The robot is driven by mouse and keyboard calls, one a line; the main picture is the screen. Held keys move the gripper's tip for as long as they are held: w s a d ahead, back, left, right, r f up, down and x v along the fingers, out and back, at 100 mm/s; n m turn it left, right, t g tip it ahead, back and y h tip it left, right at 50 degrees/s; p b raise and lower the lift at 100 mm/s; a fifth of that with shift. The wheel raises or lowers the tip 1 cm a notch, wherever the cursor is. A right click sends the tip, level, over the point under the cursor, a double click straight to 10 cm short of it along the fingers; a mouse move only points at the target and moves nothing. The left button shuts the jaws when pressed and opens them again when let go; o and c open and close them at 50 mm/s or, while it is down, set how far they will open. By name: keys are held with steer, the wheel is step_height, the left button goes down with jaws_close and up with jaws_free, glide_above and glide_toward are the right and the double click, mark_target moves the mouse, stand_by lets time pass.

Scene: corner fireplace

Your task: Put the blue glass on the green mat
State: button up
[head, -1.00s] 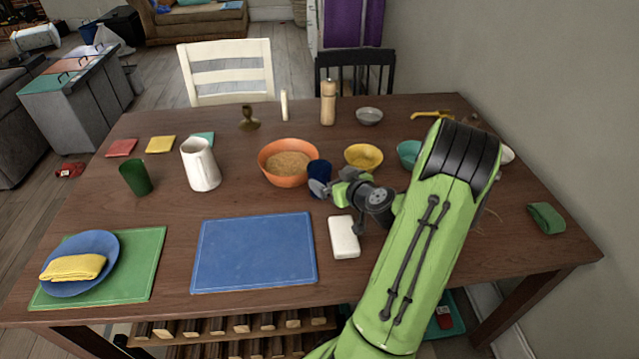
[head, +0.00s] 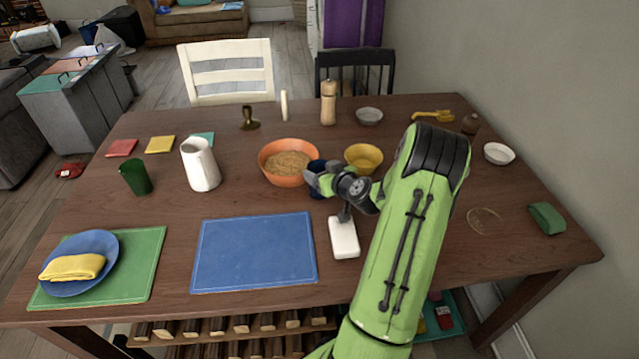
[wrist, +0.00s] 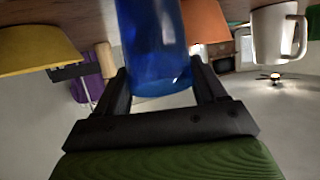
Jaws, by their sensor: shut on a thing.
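The blue glass (head: 316,189) stands beside the orange bowl in the head view, mostly hidden behind my gripper (head: 318,183). In the wrist view the glass (wrist: 155,50) sits between the two dark fingers of my gripper (wrist: 168,88), which are shut on it. I cannot tell whether its base touches the table. The green mat (head: 143,262) lies at the front left of the table. A blue plate (head: 101,243) with a folded yellow cloth (head: 73,268) covers its left part, and the mat's right part is bare.
The orange bowl (head: 273,173) is close to the glass on the left, the yellow bowl (head: 363,158) on the right. A white pitcher (head: 201,166), a green glass (head: 135,178) and a blue mat (head: 254,252) lie towards the green mat. A white block (head: 344,238) is in front.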

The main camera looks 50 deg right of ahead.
steer(key=c, duration=0.7)
step_height(320, 180, up, 28)
steer(key=p, duration=0.7)
steer(key=shift+p, duration=0.35)
